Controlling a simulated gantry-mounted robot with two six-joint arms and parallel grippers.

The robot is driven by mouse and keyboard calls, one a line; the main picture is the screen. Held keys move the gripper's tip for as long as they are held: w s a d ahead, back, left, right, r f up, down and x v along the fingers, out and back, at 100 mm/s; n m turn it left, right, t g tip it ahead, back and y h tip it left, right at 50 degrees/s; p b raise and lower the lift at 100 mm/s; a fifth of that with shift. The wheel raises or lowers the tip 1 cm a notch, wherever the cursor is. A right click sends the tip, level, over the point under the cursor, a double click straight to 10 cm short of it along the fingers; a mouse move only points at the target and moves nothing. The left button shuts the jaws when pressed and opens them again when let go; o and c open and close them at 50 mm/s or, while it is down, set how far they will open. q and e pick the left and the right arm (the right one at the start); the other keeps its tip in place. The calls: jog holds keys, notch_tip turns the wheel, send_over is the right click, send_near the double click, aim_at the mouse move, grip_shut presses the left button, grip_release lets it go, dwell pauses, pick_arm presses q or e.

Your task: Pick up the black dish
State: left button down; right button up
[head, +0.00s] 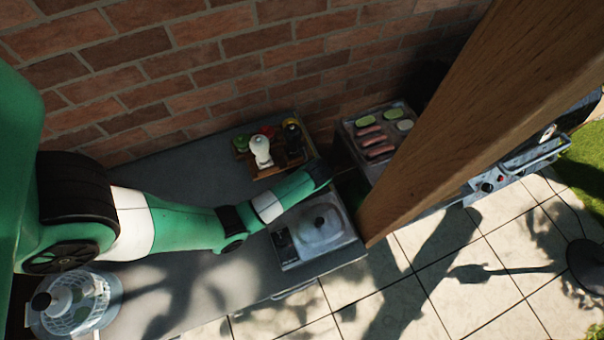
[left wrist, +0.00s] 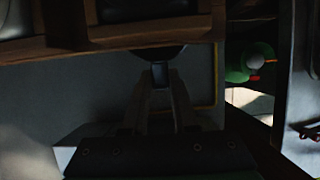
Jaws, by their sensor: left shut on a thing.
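My left arm reaches across the grey table in the head view, and its wrist end is beside the wooden tray (head: 262,172). The fingertips are hard to make out there. In the left wrist view my left gripper (left wrist: 160,75) is shut on the edge of a dark, rounded thing (left wrist: 172,52), which looks like the black dish. Most of it is hidden behind the tray's wooden edge (left wrist: 120,42) and in shadow, so I cannot tell whether it touches the tray. My right gripper is in neither view.
The tray holds a white mill (head: 261,150) and dark-topped bottles. A grill with food (head: 376,135) and a thick wooden post (head: 450,110) stand right. A salad spinner (head: 75,303) is front left.

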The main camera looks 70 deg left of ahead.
pick_arm(q)
jog(key=w+a+b, duration=0.1)
jog(key=w+b, duration=1)
jog(key=w, duration=0.7)
